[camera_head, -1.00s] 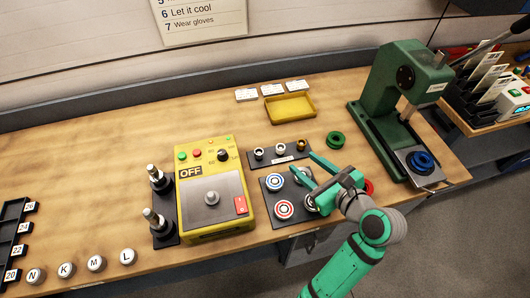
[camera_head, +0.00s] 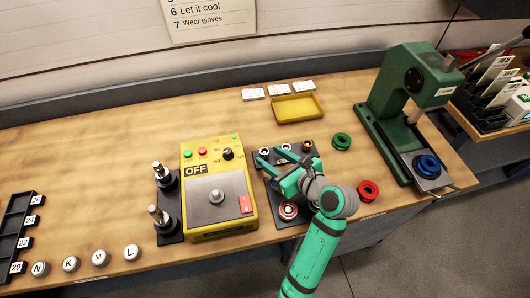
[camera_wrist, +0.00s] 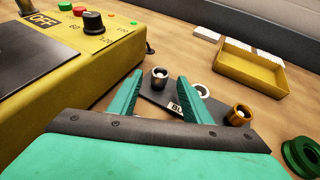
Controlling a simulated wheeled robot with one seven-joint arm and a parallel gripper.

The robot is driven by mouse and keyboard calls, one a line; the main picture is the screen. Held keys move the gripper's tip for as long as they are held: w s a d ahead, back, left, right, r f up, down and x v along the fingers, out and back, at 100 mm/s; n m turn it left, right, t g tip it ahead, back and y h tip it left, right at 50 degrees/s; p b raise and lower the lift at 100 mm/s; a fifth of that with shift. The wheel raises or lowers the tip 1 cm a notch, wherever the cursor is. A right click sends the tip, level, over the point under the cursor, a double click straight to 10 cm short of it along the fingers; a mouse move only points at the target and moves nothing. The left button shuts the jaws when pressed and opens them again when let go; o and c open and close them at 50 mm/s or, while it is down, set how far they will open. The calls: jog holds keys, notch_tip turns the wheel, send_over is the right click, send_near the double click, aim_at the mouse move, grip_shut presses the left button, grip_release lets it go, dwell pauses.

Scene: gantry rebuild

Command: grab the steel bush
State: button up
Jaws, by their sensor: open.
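Three small bushes stand in a row on a dark plate (camera_wrist: 149,104). The left one, a grey metal bush (camera_wrist: 159,78) that looks like steel, shows between my fingertips in the wrist view. A paler ring-shaped bush (camera_wrist: 201,90) is in the middle, and a brass-coloured bush (camera_wrist: 238,115) is at the right. My gripper (camera_head: 272,156) is open and empty; it also shows in the wrist view (camera_wrist: 159,82). Its fingers point toward the left bush and do not appear closed on it. In the head view the fingers partly cover the plate.
A yellow control box (camera_head: 220,208) marked OFF stands close at the left. A yellow tray (camera_head: 297,108) lies behind the bushes. A green ring (camera_head: 342,141) and a red ring (camera_head: 369,190) lie at the right, before a green press (camera_head: 400,95).

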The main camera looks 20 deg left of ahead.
jog(key=shift+w+a+f, duration=0.2)
jog(key=shift+w+a, duration=0.15)
jog(key=shift+a, duration=0.2)
grip_shut()
jog(key=shift+r, duration=0.1)
